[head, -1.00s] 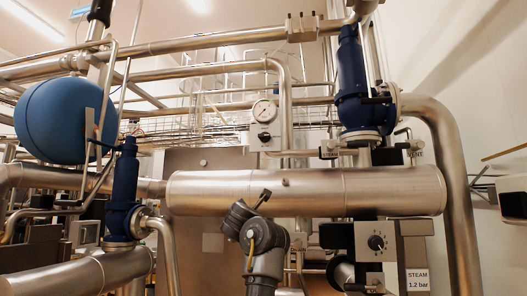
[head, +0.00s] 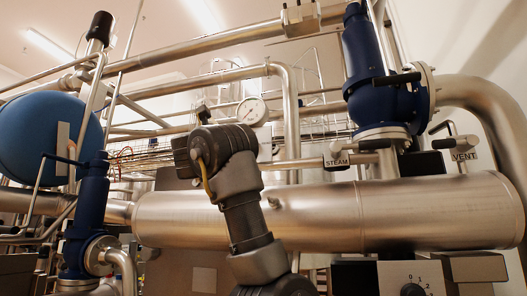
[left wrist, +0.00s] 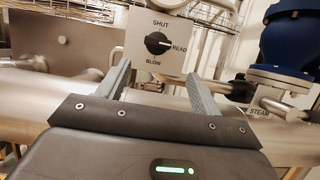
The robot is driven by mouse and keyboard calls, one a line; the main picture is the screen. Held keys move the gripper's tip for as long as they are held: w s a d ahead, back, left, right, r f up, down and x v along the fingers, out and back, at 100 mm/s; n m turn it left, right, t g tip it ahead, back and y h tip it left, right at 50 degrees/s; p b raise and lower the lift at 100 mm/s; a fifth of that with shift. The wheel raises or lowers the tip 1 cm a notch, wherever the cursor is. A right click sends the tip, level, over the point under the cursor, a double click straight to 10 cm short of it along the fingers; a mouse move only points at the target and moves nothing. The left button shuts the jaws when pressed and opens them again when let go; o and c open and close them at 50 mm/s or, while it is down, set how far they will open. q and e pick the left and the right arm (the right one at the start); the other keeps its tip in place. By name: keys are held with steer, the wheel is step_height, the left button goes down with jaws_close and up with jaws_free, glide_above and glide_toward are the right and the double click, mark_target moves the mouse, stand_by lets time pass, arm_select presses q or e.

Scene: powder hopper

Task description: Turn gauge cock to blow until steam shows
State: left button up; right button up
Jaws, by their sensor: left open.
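The gauge cock (left wrist: 158,43) is a black round knob on a pale plate in the left wrist view. The plate reads SHUT above, READ at right and BLOW below; the knob's mark appears to point towards READ. My left gripper (left wrist: 160,82) is open and empty, its two fingers spread below and either side of the plate, apart from the knob. In the head view my left gripper (head: 203,114) is mostly hidden behind its own wrist, left of the round white gauge (head: 252,111). The cock's knob is hidden there. No steam shows in either view.
A thick steel pipe (head: 330,214) runs across below the gauge. Blue valves stand at right (head: 372,70) and left (head: 88,215). STEAM (head: 337,161) and VENT (head: 464,156) labels hang at right. A dial box (head: 410,278) sits lower right.

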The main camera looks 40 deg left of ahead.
arm_select(q)
steer(key=r+p+x, duration=0.1)
steer(key=p+x, duration=0.6)
steer(key=x, duration=0.3)
steer(key=shift+s+a, duration=0.25)
steer(key=shift+s, duration=0.1)
arm_select(e)
step_height(320, 180, up, 7)
steer(key=s, duration=0.1)
steer(key=shift+s+r, duration=0.15)
steer(key=shift+s, duration=0.15)
arm_select(q)
steer(key=shift+c, duration=0.4)
arm_select(e)
steer(key=shift+a, duration=0.1)
arm_select(q)
steer(key=c, duration=0.9)
